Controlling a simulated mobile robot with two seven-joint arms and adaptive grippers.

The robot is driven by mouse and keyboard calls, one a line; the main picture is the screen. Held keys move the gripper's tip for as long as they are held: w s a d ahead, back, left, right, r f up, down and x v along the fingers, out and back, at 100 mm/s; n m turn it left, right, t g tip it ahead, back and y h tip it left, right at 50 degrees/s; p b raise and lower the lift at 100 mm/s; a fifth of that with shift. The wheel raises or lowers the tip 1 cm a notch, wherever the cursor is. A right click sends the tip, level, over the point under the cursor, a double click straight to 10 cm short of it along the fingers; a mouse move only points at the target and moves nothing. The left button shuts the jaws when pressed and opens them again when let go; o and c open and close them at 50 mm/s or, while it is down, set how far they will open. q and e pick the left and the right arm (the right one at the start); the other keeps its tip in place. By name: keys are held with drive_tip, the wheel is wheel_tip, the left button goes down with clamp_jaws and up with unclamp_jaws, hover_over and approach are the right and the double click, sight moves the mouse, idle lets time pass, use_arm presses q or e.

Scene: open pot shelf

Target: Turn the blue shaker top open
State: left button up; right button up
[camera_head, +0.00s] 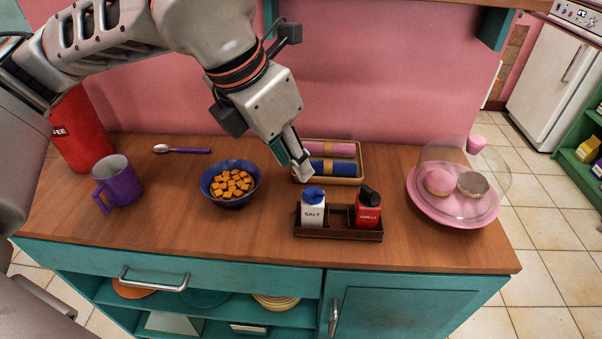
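The white salt shaker (313,214) with its blue top (313,194) stands upright in the left part of a dark brown wooden caddy (338,235). Its label reads SALT. My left gripper (303,174) points down just above and behind the blue top, slightly to its left. A small gap seems to lie between the fingertips and the top. The fingers are seen nearly edge-on, so their opening cannot be judged. Nothing is visibly held. My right gripper is not in view.
A red shaker (368,212) with a black top stands beside the salt in the caddy. A tray (329,178) with rolled cloths lies close behind. A blue bowl (231,198) and purple mug (118,189) are left; a domed pink cake stand (455,211) is right.

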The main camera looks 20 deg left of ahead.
use_arm(q)
drive_tip(key=v, duration=0.3)
drive_tip(key=shift+s+r, duration=0.1)
drive_tip(key=shift+r, duration=0.05)
drive_tip(key=shift+r, duration=0.15)
